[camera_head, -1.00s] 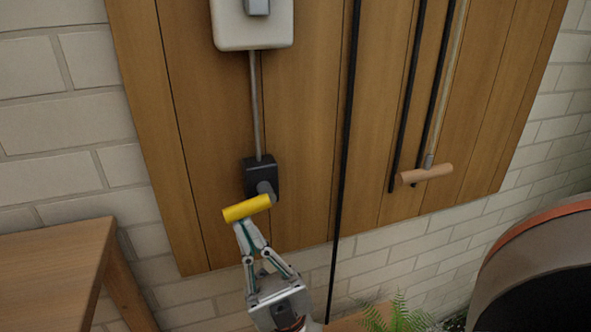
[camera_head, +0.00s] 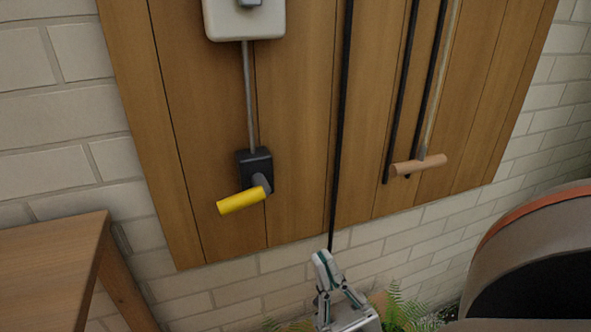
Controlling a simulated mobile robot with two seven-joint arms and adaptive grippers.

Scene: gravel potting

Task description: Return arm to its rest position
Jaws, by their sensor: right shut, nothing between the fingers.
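My right gripper (camera_head: 322,257) is at the bottom middle of the head view, with its fingers together and nothing between them. It is apart from the yellow handle (camera_head: 242,201), below and to the right of it. The yellow handle sticks out from a dark block (camera_head: 255,170) on the wooden panel (camera_head: 300,130). My left gripper does not show.
A wooden table (camera_head: 50,265) stands at the left. A round dark bin-like object with an orange rim (camera_head: 540,250) is at the right. Green fern leaves (camera_head: 400,308) are beside my gripper. A wooden-handled tool (camera_head: 418,165) hangs on the panel.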

